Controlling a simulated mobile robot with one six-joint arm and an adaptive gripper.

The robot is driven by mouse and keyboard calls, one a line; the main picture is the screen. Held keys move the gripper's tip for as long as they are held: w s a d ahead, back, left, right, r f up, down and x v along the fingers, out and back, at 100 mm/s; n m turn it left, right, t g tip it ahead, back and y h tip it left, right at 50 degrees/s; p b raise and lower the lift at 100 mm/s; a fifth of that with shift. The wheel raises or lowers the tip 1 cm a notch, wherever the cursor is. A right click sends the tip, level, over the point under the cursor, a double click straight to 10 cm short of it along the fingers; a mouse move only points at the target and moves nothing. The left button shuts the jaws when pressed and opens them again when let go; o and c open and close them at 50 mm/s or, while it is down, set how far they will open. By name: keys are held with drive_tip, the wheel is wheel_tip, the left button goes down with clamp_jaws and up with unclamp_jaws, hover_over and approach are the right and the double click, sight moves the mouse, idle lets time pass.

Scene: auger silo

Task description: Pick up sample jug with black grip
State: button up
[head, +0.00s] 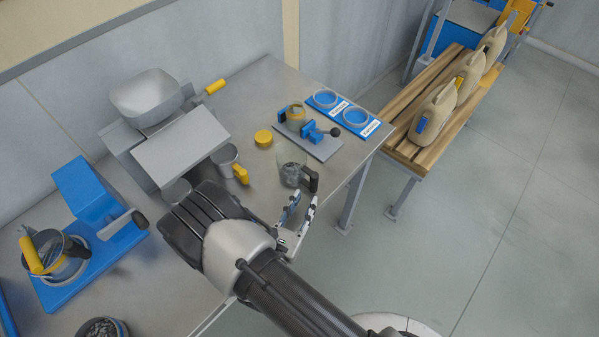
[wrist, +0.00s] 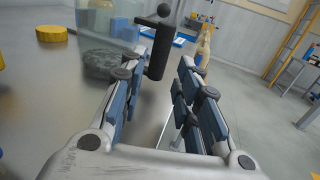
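The sample jug with the black grip (head: 290,163) is clear, with dark grainy contents at the bottom. It stands upright near the front edge of the metal bench (head: 258,95). Its black grip (head: 311,181) points toward my gripper (head: 302,204). In the wrist view the jug (wrist: 108,30) is at the upper left, and its upright grip (wrist: 160,48) is just beyond the fingertips, nearer the left finger. My gripper is open and empty, with a clear gap between the fingers. I see no clear contact with the grip.
A metal cup with a yellow handle (head: 240,173) stands left of the jug. A yellow lid (head: 263,138) and a clamp fixture (head: 315,140) lie behind it. Blue ring trays (head: 357,116) sit at the bench's far corner. Beige canisters (head: 436,112) stand on a wooden bench to the right.

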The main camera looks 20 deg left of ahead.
sight(312, 186)
drive_tip(key=w, duration=0.5)
drive_tip(key=w+b, duration=0.1)
drive_tip(key=w, duration=0.2)
drive_tip(key=shift+d+r, duration=0.25)
drive_tip(key=shift+d, duration=0.05)
drive_tip(key=shift+c, duration=0.6)
drive_tip(key=shift+s, duration=0.1)
clamp_jaws()
